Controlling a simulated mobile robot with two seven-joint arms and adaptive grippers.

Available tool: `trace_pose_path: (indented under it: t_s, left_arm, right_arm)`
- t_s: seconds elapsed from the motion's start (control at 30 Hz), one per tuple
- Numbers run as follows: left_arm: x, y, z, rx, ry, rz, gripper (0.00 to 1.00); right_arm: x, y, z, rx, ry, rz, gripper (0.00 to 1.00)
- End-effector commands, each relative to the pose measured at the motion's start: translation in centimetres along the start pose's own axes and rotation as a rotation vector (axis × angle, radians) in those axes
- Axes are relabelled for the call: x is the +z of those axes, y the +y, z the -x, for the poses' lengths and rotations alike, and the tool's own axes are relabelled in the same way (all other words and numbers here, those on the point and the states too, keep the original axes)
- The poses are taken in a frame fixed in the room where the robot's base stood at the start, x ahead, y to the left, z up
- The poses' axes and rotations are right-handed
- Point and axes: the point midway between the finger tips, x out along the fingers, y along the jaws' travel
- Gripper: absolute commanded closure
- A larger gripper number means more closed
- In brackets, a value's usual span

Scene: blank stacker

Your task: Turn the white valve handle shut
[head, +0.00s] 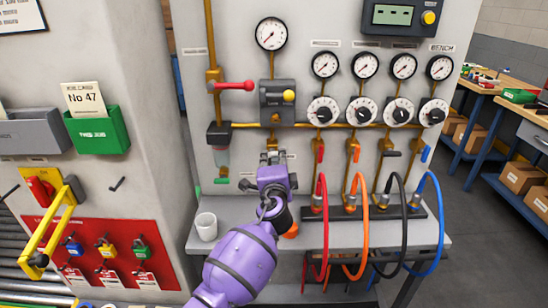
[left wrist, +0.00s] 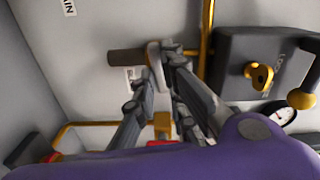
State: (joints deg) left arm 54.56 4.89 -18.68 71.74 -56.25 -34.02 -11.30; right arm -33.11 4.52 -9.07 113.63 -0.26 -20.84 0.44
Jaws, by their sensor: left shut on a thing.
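The white valve handle (left wrist: 154,56) shows in the left wrist view as a pale flat lever beside a brown stub, close to the wall panel. In the head view it is mostly hidden by my gripper, below the grey lockbox. My left gripper (head: 272,157) reaches up to the panel there. Its fingers (left wrist: 165,62) are closed on the pale lever in the left wrist view. How far the handle is turned cannot be told. My right gripper is not in view.
The grey box with a yellow knob (head: 278,100) is just above my gripper. Several gauges and dials sit to the right. Red (head: 322,190), orange, black and blue hoses hang right of my arm. A white mug (head: 206,226) stands on the shelf to the left.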

Motion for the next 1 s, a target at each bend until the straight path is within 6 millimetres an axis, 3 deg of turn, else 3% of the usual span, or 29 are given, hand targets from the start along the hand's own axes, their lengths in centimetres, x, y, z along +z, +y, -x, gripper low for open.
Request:
trace_pose_path:
  t_s: [0.33, 0.9, 0.93, 1.0]
  left_arm:
    - [0.10, 0.03, -0.01, -0.001, -0.002, -0.153, 1.00]
    - [0.10, 0.16, 0.00, 0.000, -0.001, -0.185, 1.00]
    - [0.10, 0.17, 0.00, 0.000, -0.001, -0.185, 0.87]
    - [0.10, 0.17, 0.00, 0.000, -0.001, -0.185, 0.78]
  right_arm:
    - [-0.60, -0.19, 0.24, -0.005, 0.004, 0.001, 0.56]
    - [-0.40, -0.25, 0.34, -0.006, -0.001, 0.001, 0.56]
    - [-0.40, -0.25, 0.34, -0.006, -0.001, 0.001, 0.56]
    - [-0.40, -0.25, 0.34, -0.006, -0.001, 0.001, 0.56]
